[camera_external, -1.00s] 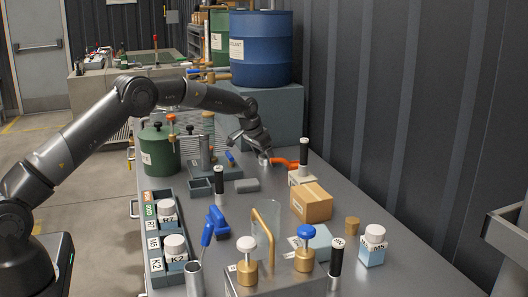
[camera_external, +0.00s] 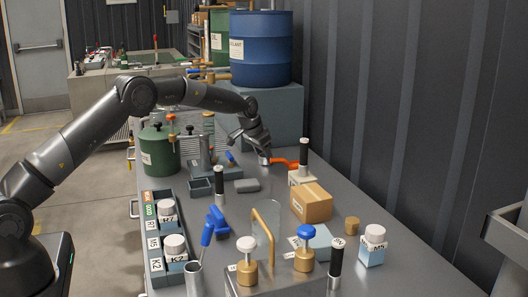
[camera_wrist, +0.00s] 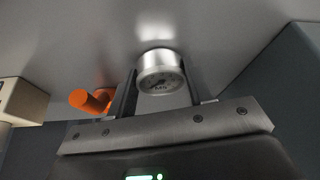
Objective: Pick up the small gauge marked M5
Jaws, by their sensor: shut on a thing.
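The marking on the dial is too small to read for certain. In the external view my gripper (camera_external: 263,152) is low over the far part of the grey bench, and the gauge is hard to make out there. I cannot tell whether the gauge touches the bench top.
An orange handle (camera_wrist: 92,100) lies close to the left finger; it also shows in the external view (camera_external: 285,162). A black-handled post (camera_external: 304,152) and a cardboard box (camera_external: 311,202) stand nearby. A white-capped blue bottle (camera_external: 372,254) is labelled M5. A blue drum (camera_external: 260,50) stands behind.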

